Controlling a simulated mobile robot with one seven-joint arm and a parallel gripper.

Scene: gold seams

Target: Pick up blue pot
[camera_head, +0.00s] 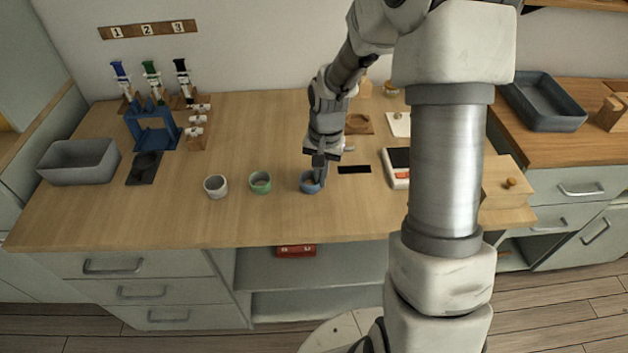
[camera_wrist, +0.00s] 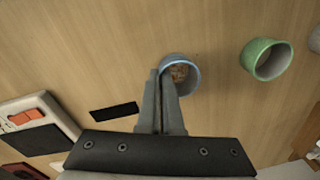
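The blue pot (camera_head: 309,186) is a small round cup with something brownish inside, at the front middle of the wooden counter. It also shows in the wrist view (camera_wrist: 193,78). My gripper (camera_head: 318,180) points down at the pot's rim. In the wrist view its two fingers (camera_wrist: 160,76) are close together, one outside the wall and one inside, with the rim between them. They look shut on the rim, though the contact itself is partly hidden. The pot appears upright at counter level.
A green pot (camera_head: 260,187) and a white pot (camera_head: 216,191) stand in a row to the left. A black flat rectangle (camera_head: 354,170) and a white device (camera_head: 397,168) lie to the right. A grey bin (camera_head: 78,164) and a blue stand (camera_head: 152,128) are further left.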

